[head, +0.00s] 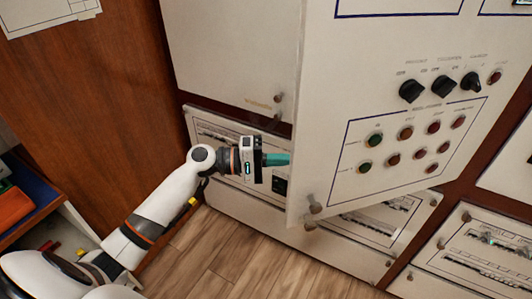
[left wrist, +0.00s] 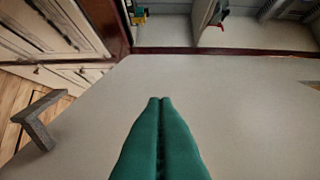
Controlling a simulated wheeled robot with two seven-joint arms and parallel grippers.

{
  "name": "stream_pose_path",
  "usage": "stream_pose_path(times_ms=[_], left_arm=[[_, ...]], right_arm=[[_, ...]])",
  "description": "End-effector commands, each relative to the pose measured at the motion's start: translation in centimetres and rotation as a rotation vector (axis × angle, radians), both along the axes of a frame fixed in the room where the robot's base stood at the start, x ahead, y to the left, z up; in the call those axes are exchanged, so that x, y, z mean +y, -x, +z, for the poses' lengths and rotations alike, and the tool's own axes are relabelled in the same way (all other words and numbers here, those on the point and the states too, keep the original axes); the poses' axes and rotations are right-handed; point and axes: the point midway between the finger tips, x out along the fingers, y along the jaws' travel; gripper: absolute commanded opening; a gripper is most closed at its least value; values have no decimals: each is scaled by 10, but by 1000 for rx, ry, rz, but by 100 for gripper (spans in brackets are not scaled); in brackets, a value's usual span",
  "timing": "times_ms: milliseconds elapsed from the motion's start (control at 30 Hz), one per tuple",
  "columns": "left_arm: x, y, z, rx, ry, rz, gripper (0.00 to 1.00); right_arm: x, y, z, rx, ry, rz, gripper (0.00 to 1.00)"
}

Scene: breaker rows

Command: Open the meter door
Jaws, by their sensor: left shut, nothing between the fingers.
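The meter door is most likely the big white panel (head: 400,130) with black knobs and rows of coloured buttons. It stands ajar, its left edge swung out from the cabinet front. My left gripper (head: 278,160) is shut and empty, its teal fingertips at the door's left edge; I cannot tell whether they touch it. In the left wrist view the shut teal fingers (left wrist: 160,102) point across a broad pale panel (left wrist: 240,100). A grey bracket handle (left wrist: 38,118) stands at its left. My right gripper is not in view.
A closed white cabinet door (head: 225,50) is at upper left, with a breaker row (head: 225,130) below it. Another breaker panel (head: 470,245) is at lower right. The wooden floor (head: 225,255) is clear. An open compartment (left wrist: 245,30) shows beyond the pale panel.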

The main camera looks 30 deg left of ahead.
Motion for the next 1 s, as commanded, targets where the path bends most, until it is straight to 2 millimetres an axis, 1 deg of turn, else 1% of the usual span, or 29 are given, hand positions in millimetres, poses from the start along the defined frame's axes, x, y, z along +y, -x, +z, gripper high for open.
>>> stream_pose_path(times_ms=[33,100,200,300,500,867,1000], left_arm=[[-10,-6,6,0,4,-1,0],[-22,-12,5,-1,2,-1,0],[-32,4,4,4,0,-1,0],[-39,12,3,1,0,1,0],[-46,19,0,1,0,1,0],[-47,19,-1,0,-1,2,0],[-56,20,0,-1,0,7,0]], right_arm=[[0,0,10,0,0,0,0],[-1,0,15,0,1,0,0],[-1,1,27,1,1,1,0],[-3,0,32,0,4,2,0],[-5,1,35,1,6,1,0],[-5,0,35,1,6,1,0],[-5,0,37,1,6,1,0]])
